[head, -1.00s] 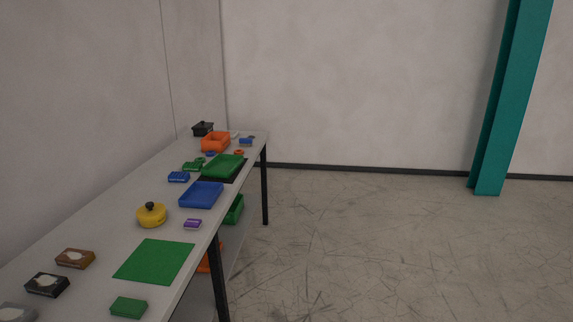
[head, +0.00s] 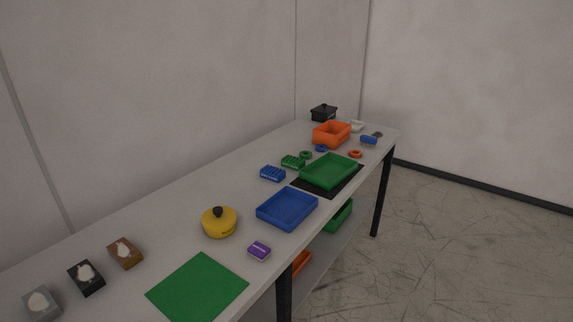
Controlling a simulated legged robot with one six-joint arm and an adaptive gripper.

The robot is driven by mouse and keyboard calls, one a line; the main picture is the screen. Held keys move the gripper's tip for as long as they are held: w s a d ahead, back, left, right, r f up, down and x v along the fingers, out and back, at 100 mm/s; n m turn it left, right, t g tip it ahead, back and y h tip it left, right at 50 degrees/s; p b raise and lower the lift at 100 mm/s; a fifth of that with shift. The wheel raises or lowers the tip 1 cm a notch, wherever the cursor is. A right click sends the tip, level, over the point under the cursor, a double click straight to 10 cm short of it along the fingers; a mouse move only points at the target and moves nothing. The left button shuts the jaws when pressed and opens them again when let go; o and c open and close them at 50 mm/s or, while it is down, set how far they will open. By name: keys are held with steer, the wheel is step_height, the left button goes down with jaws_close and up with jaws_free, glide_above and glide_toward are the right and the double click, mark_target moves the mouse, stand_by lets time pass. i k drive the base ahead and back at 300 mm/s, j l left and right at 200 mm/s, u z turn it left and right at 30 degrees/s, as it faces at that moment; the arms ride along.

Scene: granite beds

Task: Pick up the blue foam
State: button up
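Two small blue pieces on the long grey table could be the blue foam, and I cannot tell which is. One is a blue block (head: 272,173) with a ridged-looking top, left of the blue tray (head: 287,209). The other is a small plain-looking blue block (head: 369,140) near the far right end of the table, beside the orange bin. My gripper does not show in the head view.
The grey table (head: 165,215) runs along the wall. On it are a yellow lidded pot (head: 219,222), green mat (head: 198,287), purple block (head: 259,251), green tray (head: 328,171), orange bin (head: 331,134) and black pot (head: 323,113). Open floor (head: 460,230) lies right.

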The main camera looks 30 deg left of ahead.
mark_target(269, 173)
steer(key=i+l+u, duration=0.2)
steer(key=i, duration=1.2)
steer(key=i+j+u, duration=0.1)
steer(key=i+u, duration=0.75)
steer(key=i+l+u, duration=0.1)
steer(key=i+u, duration=0.7)
steer(key=u, duration=0.25)
